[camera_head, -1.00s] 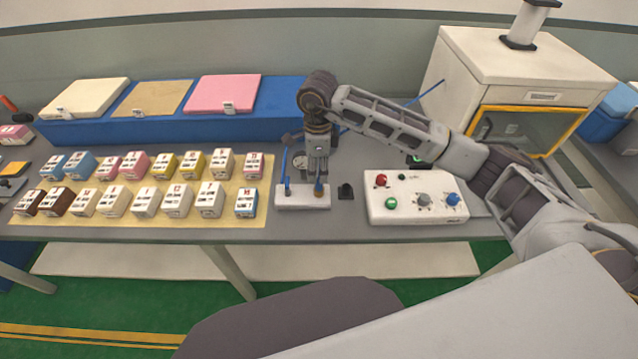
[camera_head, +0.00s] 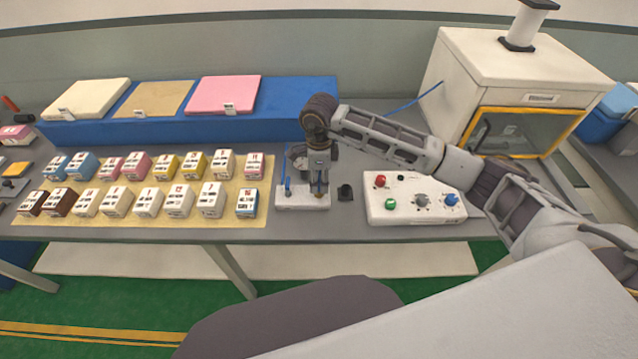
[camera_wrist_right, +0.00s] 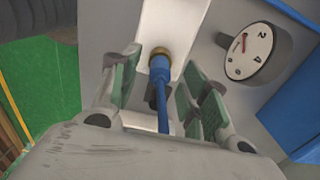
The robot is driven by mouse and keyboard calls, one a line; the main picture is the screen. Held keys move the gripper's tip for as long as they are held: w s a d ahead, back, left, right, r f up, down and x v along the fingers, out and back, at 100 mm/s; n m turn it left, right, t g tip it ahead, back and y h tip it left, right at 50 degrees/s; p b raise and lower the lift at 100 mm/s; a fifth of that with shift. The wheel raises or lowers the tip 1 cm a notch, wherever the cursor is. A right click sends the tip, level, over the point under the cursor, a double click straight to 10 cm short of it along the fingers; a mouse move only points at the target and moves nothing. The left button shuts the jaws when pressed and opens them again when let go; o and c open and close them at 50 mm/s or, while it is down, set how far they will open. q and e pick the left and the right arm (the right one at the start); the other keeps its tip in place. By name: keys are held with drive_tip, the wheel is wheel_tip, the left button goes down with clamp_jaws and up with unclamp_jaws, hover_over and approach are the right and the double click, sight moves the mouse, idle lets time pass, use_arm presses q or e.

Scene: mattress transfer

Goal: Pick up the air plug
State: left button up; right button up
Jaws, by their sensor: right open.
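The air plug (camera_wrist_right: 160,66) is a blue fitting with a brass collar and a blue hose running toward the camera. It stands at the white base block (camera_head: 296,203); in the head view its top is mostly hidden behind my right gripper (camera_head: 319,182). In the right wrist view, my right gripper (camera_wrist_right: 162,72) is open, with one green-padded finger on each side of the plug. I see gaps on both sides; the pads do not appear to close on it. My left gripper is not in view.
A round dial gauge (camera_wrist_right: 249,51) is close beside the right finger. Several small labelled boxes cover the yellow mat (camera_head: 262,208) to the left.

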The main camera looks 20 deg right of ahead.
drive_tip(key=shift+f, duration=0.85)
clamp_jaws()
